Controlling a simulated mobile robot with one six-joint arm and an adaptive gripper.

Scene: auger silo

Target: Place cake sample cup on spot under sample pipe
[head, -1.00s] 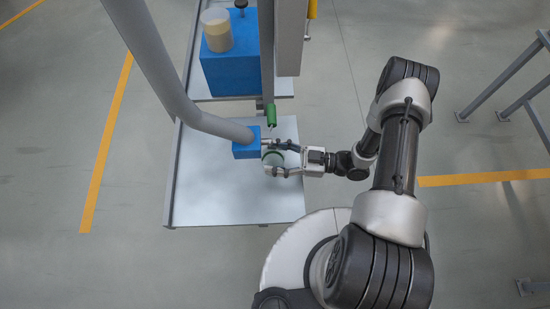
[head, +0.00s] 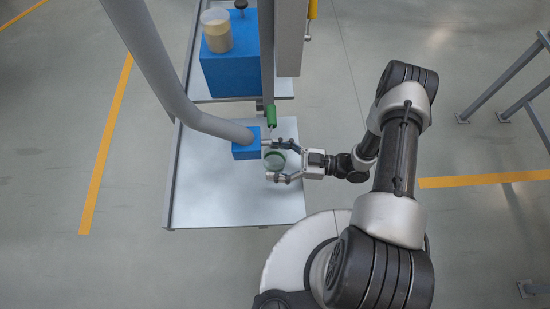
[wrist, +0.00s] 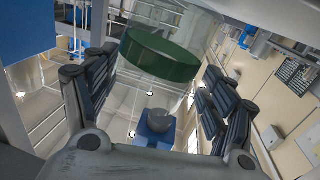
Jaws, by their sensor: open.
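The cake sample cup, a clear cup with a green band (head: 274,159), stands on the metal shelf (head: 210,195) just right of the blue block at the end of the grey sample pipe (head: 218,125). In the wrist view the cup's green part (wrist: 158,55) shows large between the fingers, with its clear wall around and above it. My gripper (head: 276,161) is open, its fingers on either side of the cup with a gap to it. Whether the cup is directly under the pipe outlet is hard to tell from above.
A blue box (head: 232,68) with a beige-filled clear container (head: 216,31) stands on the rear shelf. A green-handled part (head: 271,116) hangs on the post just behind the cup. The left and front of the shelf are clear. Metal railings (head: 505,85) stand at the right.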

